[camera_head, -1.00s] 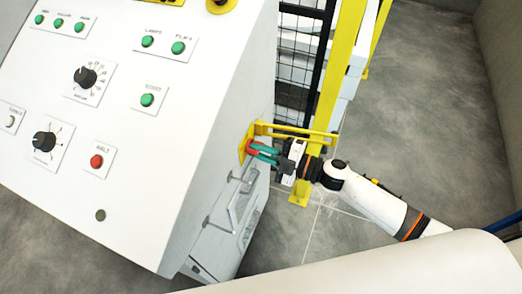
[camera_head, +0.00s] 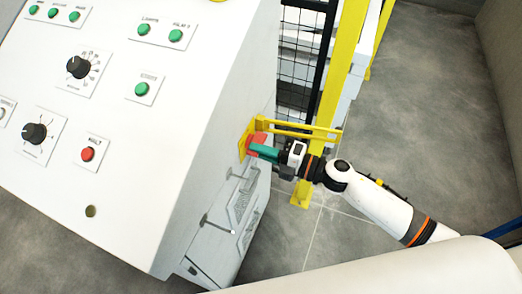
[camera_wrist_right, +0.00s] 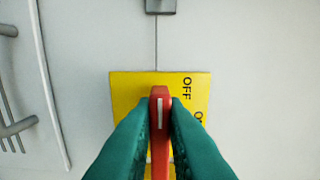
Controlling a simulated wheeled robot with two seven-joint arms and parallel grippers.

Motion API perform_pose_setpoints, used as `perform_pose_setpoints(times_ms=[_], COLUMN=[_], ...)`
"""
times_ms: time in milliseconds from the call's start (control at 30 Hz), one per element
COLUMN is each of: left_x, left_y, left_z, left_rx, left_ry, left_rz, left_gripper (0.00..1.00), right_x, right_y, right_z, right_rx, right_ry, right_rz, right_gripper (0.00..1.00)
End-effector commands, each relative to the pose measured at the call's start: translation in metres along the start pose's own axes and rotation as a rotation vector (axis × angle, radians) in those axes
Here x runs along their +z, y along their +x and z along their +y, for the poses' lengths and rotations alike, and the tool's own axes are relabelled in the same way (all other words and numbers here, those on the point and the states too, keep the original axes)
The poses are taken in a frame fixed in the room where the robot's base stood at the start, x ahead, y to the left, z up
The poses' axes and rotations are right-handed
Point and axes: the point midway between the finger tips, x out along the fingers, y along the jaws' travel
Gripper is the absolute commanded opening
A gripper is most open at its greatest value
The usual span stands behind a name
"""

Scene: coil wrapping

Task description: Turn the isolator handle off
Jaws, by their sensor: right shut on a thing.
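The red isolator handle (camera_wrist_right: 160,105) stands out from a yellow plate (camera_wrist_right: 128,88) in the right wrist view. The plate carries the word OFF at its upper right and another partly hidden label below it. A white line on the handle runs up and down in that view. My right gripper (camera_wrist_right: 160,125) has its green fingers shut on the handle from both sides. In the head view the right gripper (camera_head: 264,152) reaches the red handle (camera_head: 257,140) on the side of the white cabinet. My left gripper is not in view.
Yellow bars (camera_head: 300,131) stick out from the cabinet side just above the gripper. A yellow post (camera_head: 335,95) and black mesh fence (camera_head: 303,55) stand behind. The sloped white panel (camera_head: 150,160) bears buttons and knobs. Grey floor (camera_head: 430,110) lies open to the right.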

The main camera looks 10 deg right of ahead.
Motion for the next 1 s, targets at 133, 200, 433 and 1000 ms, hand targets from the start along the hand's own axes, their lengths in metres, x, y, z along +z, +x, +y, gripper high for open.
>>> perform_pose_setpoints(times_ms=[133,200,433,1000], left_x=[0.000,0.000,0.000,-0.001], left_y=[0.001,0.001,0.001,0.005], left_z=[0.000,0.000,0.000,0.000], left_rx=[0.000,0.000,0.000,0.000], left_ry=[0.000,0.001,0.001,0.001], left_rz=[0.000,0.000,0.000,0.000], left_gripper=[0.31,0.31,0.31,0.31], right_x=[0.000,0.000,0.000,0.000], right_y=[0.000,0.000,0.000,-0.012], right_z=[0.001,0.001,0.001,0.004], right_rx=[0.002,0.002,0.002,0.004], right_ry=[-0.012,-0.013,-0.013,-0.008], right_rz=[0.000,0.000,-0.001,0.000], right_gripper=[0.00,0.00,0.00,0.34])
